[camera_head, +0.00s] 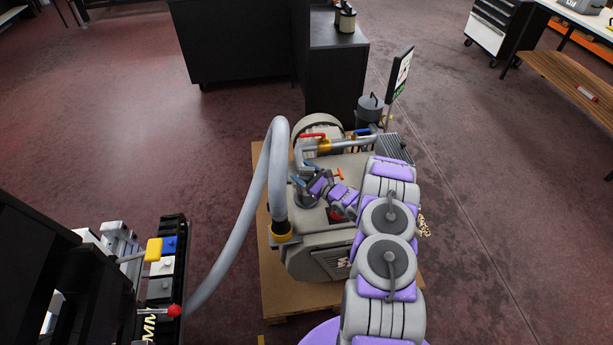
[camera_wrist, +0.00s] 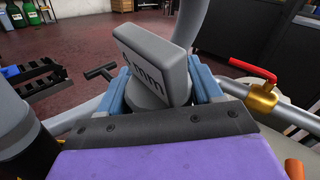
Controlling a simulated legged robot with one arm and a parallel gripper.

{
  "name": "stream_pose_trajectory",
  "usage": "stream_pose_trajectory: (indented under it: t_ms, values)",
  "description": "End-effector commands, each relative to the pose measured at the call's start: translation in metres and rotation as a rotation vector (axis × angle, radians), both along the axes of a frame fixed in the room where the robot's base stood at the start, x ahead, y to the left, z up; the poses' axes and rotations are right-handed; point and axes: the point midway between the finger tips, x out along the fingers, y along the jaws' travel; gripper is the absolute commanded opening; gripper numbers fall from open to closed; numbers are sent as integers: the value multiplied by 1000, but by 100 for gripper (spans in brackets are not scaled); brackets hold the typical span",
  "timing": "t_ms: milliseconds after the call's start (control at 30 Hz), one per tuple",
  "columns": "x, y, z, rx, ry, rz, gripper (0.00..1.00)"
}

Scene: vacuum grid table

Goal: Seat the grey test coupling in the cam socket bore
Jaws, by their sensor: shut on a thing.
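My gripper (camera_head: 303,187) is over the top of the grey pump-like machine (camera_head: 350,163). In the wrist view my gripper's blue jaws (camera_wrist: 172,88) are shut on the grey test coupling (camera_wrist: 155,62). The coupling shows as a tilted grey block with dark "mm" lettering above a round dark grey part between the jaws. Its lower end is hidden behind the jaws and my wrist. I cannot make out the cam socket bore in either view. In the head view a grey round part (camera_head: 306,201) shows just below the jaws; I cannot tell whether it is coupling or socket.
A thick grey hose (camera_head: 245,205) arches left of my gripper into a brass-coloured collar (camera_head: 284,234). A red lever (camera_wrist: 253,69) on a brass valve (camera_wrist: 262,99) stands close by on a pipe. An orange T-handle (camera_head: 339,174) is right of the jaws. The machine stands on a wooden pallet (camera_head: 272,312).

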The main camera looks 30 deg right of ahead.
Motion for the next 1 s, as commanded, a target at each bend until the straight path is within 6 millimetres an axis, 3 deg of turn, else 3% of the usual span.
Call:
stream_pose_trajectory:
  t_ms: [367, 667, 1000]
  values:
    - [0, -1, 0, -1, -1, -2, 18]
    - [0, -1, 6, -1, -2, -2, 18]
    - [-4, 0, 40, 2, 0, -3, 18]
